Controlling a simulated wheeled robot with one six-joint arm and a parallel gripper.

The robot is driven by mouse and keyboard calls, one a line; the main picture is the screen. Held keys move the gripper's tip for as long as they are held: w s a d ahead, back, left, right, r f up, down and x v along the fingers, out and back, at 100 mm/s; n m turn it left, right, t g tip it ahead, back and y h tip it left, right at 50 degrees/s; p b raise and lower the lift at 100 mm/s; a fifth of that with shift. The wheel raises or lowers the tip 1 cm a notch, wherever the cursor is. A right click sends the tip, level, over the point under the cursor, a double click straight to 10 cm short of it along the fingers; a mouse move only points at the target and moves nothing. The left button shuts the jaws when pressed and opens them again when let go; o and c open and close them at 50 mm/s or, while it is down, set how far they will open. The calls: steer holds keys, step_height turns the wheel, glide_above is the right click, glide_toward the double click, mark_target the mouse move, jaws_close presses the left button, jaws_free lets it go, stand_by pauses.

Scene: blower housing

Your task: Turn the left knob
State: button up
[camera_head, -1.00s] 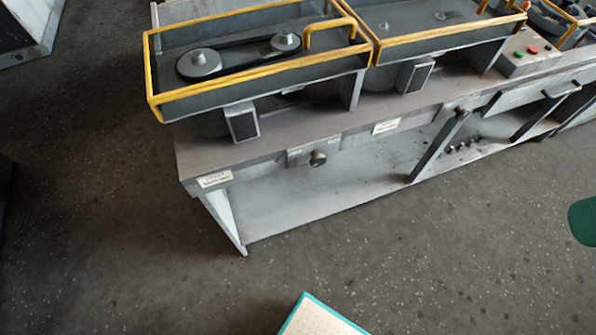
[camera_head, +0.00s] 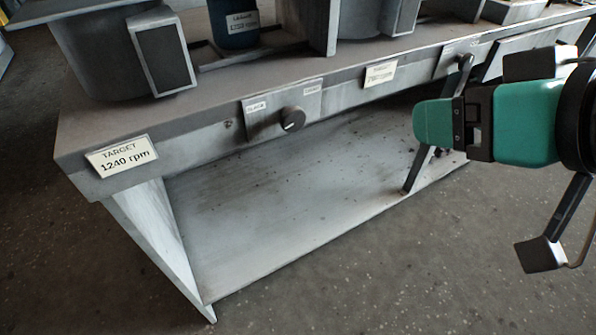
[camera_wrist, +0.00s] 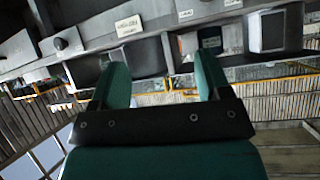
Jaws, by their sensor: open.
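The left knob (camera_head: 292,118) is a small dark round knob on a plate labelled at both ends, on the bench's front edge in the head view. Its pointer shows as a light mark. My gripper (camera_head: 435,124) is green and black, at the right of the head view, apart from the knob and to its right. In the wrist view its two green fingers (camera_wrist: 162,78) are spread with nothing between them. The wrist view looks inverted; the labelled plate (camera_wrist: 208,10) shows at its top edge, and the left knob is not clearly visible there.
A "TARGET 1240 rpm" label (camera_head: 122,157) is at the bench's left end. Housings (camera_head: 165,55) stand on top. The floor (camera_head: 350,280) in front is clear.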

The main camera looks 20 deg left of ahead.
steer(key=a+f+n+t+y+b, duration=0.1)
steer(key=a+f+t+y+b, duration=0.2)
steer(key=f+b, duration=0.7)
steer(key=n+y, duration=0.2)
steer(key=y, duration=0.1)
glide_toward(295, 121)
steer(key=p+x, duration=0.3)
steer(key=x, duration=0.6)
steer(key=shift+w+a, duration=0.2)
steer(key=shift+a, duration=0.05)
steer(key=shift+c, duration=0.3)
